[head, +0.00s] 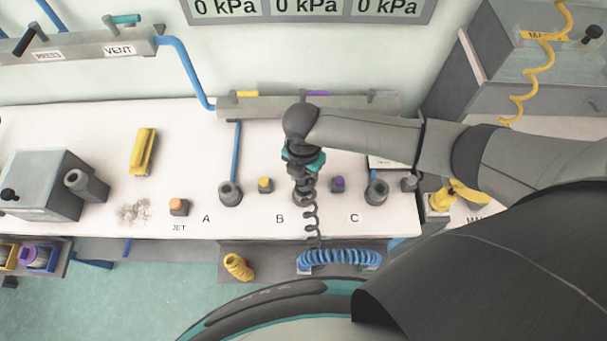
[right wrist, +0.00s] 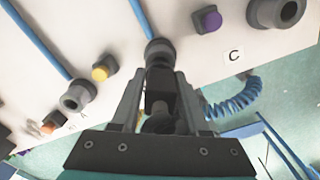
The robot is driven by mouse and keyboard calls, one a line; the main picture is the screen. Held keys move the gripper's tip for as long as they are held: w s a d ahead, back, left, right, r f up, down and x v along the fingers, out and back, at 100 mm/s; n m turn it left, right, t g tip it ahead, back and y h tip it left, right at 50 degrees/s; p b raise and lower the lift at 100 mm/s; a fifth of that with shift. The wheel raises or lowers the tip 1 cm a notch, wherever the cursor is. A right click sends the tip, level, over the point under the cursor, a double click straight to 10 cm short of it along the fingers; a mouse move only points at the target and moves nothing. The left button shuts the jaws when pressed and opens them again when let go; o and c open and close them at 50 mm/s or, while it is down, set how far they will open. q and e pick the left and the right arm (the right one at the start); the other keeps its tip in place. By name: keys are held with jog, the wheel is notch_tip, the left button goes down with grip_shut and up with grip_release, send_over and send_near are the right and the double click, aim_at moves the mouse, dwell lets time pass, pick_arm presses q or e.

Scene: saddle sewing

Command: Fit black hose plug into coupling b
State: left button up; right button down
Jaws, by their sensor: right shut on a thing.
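My right gripper (head: 303,188) is shut on the black hose plug (right wrist: 159,92), which sits between its two fingers in the right wrist view. Coupling B (right wrist: 160,50) is a dark grey round socket on the white bench, straight ahead of the plug. The plug's front end meets or overlaps the coupling in that view; I cannot tell whether it is inside or how deep. In the head view the arm and gripper mostly hide the plug and coupling. A dark coiled hose (head: 312,222) hangs from the gripper over the bench's front edge. My left gripper is not in view.
Coupling A (head: 230,192) stands to the left and coupling C (head: 376,191) to the right. A yellow button (head: 265,184) and a purple button (head: 338,184) flank coupling B. Blue (head: 340,258) and yellow (head: 238,266) coiled hoses lie below the front edge.

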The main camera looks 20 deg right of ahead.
jog(key=shift+f+b, duration=0.9)
jog(key=shift+f, duration=0.5)
jog(key=shift+c, duration=1.6)
grip_release()
jog(key=shift+r, duration=0.1)
notch_tip(320, 180, up, 15)
jog(key=shift+r+p, duration=0.1)
jog(key=shift+p, duration=0.45)
